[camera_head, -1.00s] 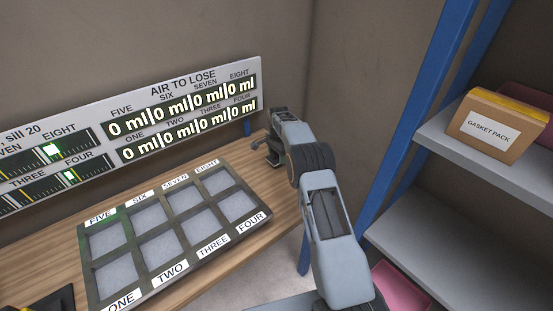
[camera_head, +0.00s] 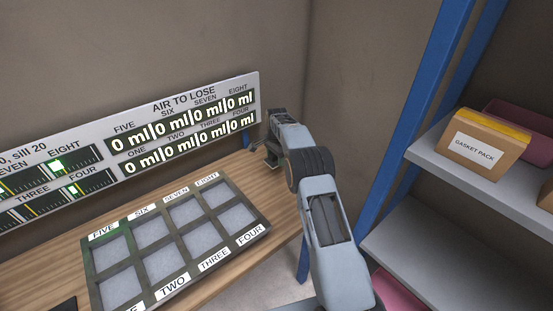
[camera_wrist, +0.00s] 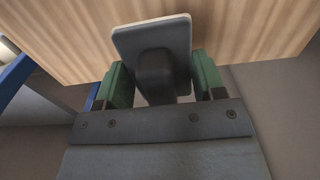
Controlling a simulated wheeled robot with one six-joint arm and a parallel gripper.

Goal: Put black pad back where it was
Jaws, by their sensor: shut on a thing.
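My gripper (camera_wrist: 160,78) has two green fingers, and they are shut on the grip of the black pad (camera_wrist: 127,40). In the wrist view the pad's flat, dark grey plate with rounded corners is beyond the fingers, with the wooden bench top behind it. In the head view my gripper (camera_head: 264,152) is at the right end of the bench, near the wall and right of the display board. The pad is small and dark there, and I cannot tell whether it touches the bench.
A dark tray (camera_head: 270,233) with several labelled, pale-floored cells lies on the wooden bench (camera_head: 270,193). The AIR TO LOSE board (camera_head: 185,100) stands behind it. At right are a blue post (camera_head: 425,110) and grey shelves with a GASKET PACK box (camera_head: 480,148).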

